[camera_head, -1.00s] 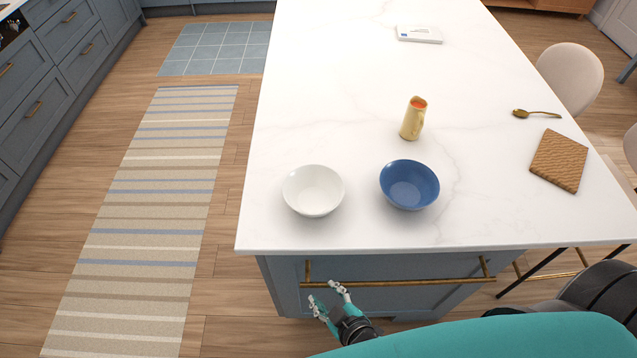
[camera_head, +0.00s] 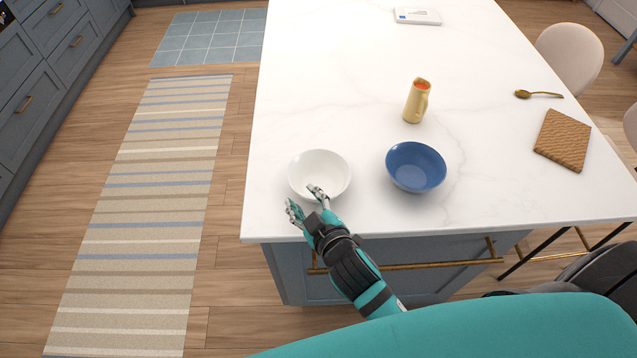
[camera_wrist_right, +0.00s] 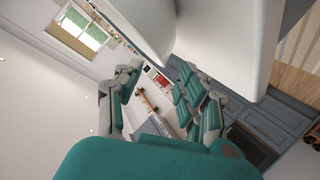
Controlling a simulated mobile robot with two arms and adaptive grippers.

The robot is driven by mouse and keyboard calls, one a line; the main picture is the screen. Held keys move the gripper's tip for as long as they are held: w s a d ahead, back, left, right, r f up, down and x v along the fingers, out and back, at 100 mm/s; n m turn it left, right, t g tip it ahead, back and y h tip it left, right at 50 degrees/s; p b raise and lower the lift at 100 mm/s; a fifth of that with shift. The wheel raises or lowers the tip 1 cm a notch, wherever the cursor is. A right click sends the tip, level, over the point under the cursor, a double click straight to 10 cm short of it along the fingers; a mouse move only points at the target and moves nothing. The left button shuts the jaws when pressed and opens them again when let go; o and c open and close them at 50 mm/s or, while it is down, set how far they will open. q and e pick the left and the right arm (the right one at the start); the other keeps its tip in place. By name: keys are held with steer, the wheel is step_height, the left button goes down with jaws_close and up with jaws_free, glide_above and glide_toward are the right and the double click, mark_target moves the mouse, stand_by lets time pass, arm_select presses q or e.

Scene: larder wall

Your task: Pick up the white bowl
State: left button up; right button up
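The white bowl (camera_head: 320,168) stands upright on the white counter near its front edge. My right gripper (camera_head: 304,198) is at the bowl's near left side, with its fingers spread. One finger overlaps the bowl's near rim in the head view and the other is outside it to the left. In the right wrist view the bowl (camera_wrist_right: 225,35) is large and close at the top, and the open fingers (camera_wrist_right: 160,95) show below it. I cannot tell whether a finger touches the bowl. My left gripper is not in view.
A blue bowl (camera_head: 415,168) stands close to the right. Behind it is a yellow jug (camera_head: 415,103). A woven board (camera_head: 563,140) and a gold spoon (camera_head: 540,94) lie farther right. The counter (camera_head: 330,70) is clear behind the white bowl.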

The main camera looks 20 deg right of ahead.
mark_target(297, 192)
steer(key=b+x, duration=0.1)
steer(key=x, duration=0.2)
steer(key=b+x, duration=0.2)
steer(key=x, duration=0.1)
steer(key=shift+s+f+b, duration=0.15)
steer(key=shift+f+b, duration=0.05)
steer(key=shift+b, duration=0.1)
steer(key=shift+s+r, duration=0.1)
steer(key=shift+c, duration=0.9)
jaws_close()
